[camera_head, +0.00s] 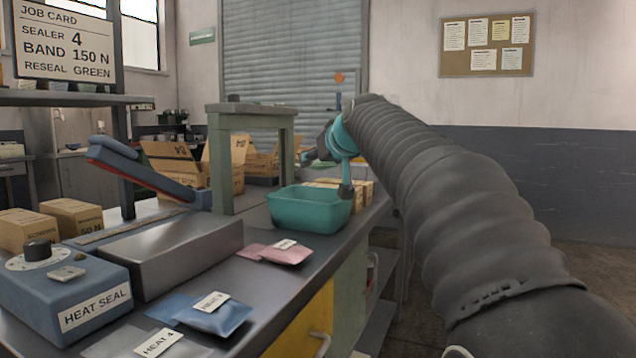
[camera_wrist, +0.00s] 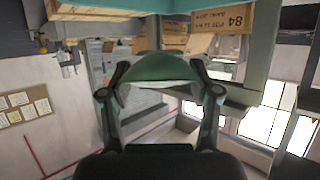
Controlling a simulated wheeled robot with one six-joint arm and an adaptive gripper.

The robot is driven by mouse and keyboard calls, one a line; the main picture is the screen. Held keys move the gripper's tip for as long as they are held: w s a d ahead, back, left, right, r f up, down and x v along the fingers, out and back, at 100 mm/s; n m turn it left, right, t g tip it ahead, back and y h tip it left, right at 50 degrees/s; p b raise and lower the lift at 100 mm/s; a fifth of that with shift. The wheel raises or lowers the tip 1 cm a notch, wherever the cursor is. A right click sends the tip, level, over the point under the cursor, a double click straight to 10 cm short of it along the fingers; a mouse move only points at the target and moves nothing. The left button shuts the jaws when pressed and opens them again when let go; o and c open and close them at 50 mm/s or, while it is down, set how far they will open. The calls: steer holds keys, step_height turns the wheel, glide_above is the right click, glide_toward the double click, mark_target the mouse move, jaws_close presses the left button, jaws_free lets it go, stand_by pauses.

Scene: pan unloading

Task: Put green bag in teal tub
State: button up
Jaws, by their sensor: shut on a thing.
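The teal tub (camera_head: 310,208) stands upright on the metal bench, at its right edge in the head view; its inside is largely hidden by the near wall. My gripper (camera_head: 310,156) is behind and above the tub in the head view, its tips partly lost among the things behind. In the wrist view my gripper (camera_wrist: 160,92) is shut on the green bag (camera_wrist: 158,68), which spans the space between the two dark fingers. A teal edge (camera_wrist: 130,5) shows at the top of the wrist view, apparently the tub.
A green-legged stand (camera_head: 222,165) is left of and behind the tub. Pink bags (camera_head: 285,252) and blue bags (camera_head: 215,314) lie nearer on the bench. A heat sealer box (camera_head: 70,296), a steel block (camera_head: 170,255) and cardboard boxes (camera_head: 75,215) fill the left.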

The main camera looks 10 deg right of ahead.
steer(key=shift+w+a+f, duration=0.1)
steer(key=shift+a+f, duration=0.3)
steer(key=shift+f, duration=0.05)
steer(key=shift+f+b, duration=0.4)
steer(key=shift+f, duration=1.35)
steer(key=shift+f+b, duration=0.4)
steer(key=shift+f, duration=0.25)
steer(key=o, duration=1.2)
